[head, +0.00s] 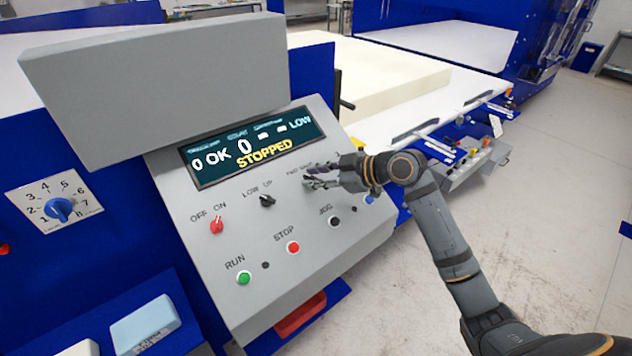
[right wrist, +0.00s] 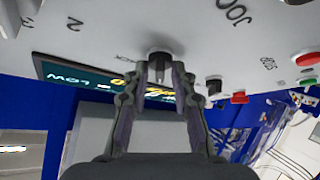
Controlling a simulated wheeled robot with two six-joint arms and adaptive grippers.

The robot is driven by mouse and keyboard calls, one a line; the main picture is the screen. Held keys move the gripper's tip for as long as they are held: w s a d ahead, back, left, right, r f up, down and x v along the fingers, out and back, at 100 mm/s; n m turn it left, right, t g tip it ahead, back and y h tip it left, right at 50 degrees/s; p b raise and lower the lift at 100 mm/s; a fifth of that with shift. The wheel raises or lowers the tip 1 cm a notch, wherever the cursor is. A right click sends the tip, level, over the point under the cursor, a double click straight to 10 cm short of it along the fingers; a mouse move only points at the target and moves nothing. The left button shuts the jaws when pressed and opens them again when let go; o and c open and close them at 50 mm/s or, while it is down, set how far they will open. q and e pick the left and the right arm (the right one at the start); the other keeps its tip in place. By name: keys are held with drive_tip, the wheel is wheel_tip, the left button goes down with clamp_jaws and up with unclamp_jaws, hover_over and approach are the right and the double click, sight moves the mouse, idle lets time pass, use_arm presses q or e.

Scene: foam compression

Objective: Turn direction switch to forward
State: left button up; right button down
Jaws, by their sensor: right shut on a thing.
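The direction switch is a small dark knob (right wrist: 160,57) on the sloped grey control panel (head: 305,225). In the head view my right gripper (head: 312,177) covers it, just below a small label that seems to begin with FWD. In the right wrist view my right gripper (right wrist: 160,75) has its two fingers on either side of the knob and is shut on it. Which way the knob points is hard to tell. My left gripper is in neither view.
The display (head: 252,148) reads STOPPED. Near the gripper are the black LOW/UP selector (head: 267,201), the black JOG button (head: 334,222), a blue button (head: 369,199) and the red STOP button (head: 293,247). The red OFF/ON switch (head: 216,225) and green RUN button (head: 244,278) lie farther left.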

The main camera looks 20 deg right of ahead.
idle(0.5)
drive_tip(key=c, duration=1.4)
unclamp_jaws()
drive_tip(key=shift+c, duration=0.2)
drive_tip(key=v, duration=0.7)
drive_tip(key=shift+s+d+r, duration=0.1)
drive_tip(key=shift+d, duration=0.05)
